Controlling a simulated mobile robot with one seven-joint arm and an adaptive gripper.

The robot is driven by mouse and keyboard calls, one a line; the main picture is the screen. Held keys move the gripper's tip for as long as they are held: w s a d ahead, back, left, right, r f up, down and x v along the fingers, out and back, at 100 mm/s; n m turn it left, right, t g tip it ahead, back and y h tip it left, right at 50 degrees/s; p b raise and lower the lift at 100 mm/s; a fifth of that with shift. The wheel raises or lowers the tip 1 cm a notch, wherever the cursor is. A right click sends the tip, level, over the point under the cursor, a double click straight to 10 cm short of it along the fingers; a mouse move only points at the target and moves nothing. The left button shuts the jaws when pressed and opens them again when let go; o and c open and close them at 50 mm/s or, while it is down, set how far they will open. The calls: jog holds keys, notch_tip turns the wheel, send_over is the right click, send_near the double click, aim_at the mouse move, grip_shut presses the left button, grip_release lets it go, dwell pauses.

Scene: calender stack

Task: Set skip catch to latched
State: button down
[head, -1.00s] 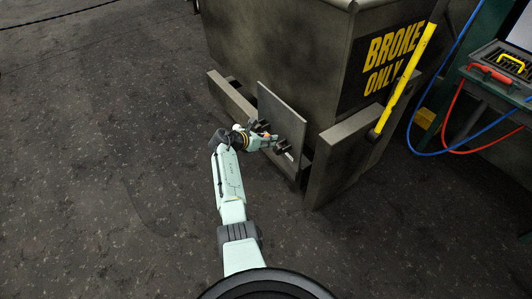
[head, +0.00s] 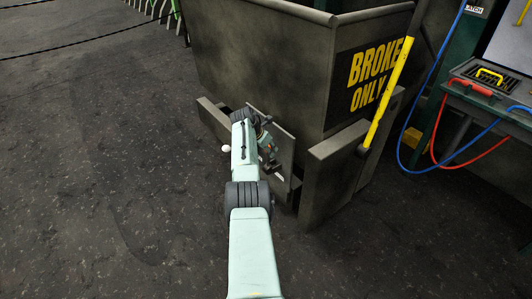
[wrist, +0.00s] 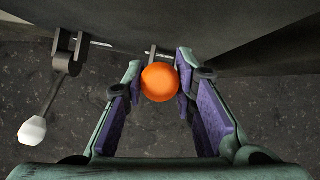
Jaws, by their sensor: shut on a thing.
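The skip (head: 265,65) is a large dark bin marked BROKE ONLY, with a grey plate (head: 284,150) upright at its lower front. In the wrist view, an orange ball knob (wrist: 160,83) sits on a short dark stem. My gripper (wrist: 160,75) is shut on this knob, one finger on each side. To its left, a separate lever with a white knob (wrist: 32,130) hangs from a dark bracket. In the head view my gripper (head: 268,160) is at the plate, partly behind my arm; the orange knob is hidden there. Which knob is the skip catch cannot be read.
A yellow bar (head: 387,95) slants up at the skip's right front corner. A bench (head: 490,105) with red and blue hoses stands at the right. Dark floor (head: 110,190) to the left is clear.

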jog(key=shift+d, duration=0.15)
dwell(0.3)
jog(key=c, duration=1.3)
grip_release()
jog(key=shift+r, duration=0.1)
jog(key=v, duration=1.1)
jog(key=shift+r, duration=0.4)
